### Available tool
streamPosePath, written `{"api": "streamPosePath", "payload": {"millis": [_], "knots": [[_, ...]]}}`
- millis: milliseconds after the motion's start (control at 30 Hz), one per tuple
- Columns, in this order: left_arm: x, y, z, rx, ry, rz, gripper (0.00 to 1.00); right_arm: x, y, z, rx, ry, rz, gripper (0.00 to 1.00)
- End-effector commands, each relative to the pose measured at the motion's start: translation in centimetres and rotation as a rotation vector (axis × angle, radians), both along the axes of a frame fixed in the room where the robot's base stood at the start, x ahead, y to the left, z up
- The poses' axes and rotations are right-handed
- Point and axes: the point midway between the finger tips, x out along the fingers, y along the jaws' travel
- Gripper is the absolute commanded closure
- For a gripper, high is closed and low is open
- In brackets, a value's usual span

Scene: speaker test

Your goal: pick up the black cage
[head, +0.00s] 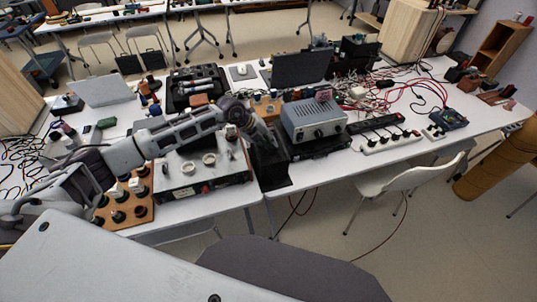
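A black, open-looking box shape, which I take for the black cage (273,176), stands at the front edge of the white tables, near where two tables meet. My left arm reaches in from the left over the grey equipment. My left gripper (264,141) points down at the top of the black cage, and the two overlap in the head view. The fingers are dark against the black cage, so I cannot tell whether they touch it or are open or shut. My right gripper is not in view.
A grey metal instrument (314,121) stands just right of the black cage. A black-fronted amplifier-like box (203,188) lies to its left, under my arm. A wooden board with dark knobs (127,207) is further left. A white chair (397,181) stands in front at the right.

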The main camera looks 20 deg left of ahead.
Motion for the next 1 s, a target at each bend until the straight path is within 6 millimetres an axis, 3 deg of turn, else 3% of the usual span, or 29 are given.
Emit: {"api": "streamPosePath", "payload": {"millis": [67, 200, 533, 833, 1000], "knots": [[0.0, 0.0, 0.0, 0.0, 0.0, 0.0, 0.85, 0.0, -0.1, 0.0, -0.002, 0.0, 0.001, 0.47], [0.0, 0.0, 0.0, 0.0, 0.0, 0.0, 1.0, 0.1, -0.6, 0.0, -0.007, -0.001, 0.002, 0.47], [0.0, 0.0, 0.1, 0.0, -0.001, 0.001, 1.0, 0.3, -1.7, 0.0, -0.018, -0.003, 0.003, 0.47], [0.0, 0.0, 0.3, -0.001, -0.002, 0.0, 1.0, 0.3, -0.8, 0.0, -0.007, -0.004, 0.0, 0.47], [0.1, 0.0, 1.4, -0.001, -0.003, -0.001, 1.0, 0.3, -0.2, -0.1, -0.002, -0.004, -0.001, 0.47]]}}
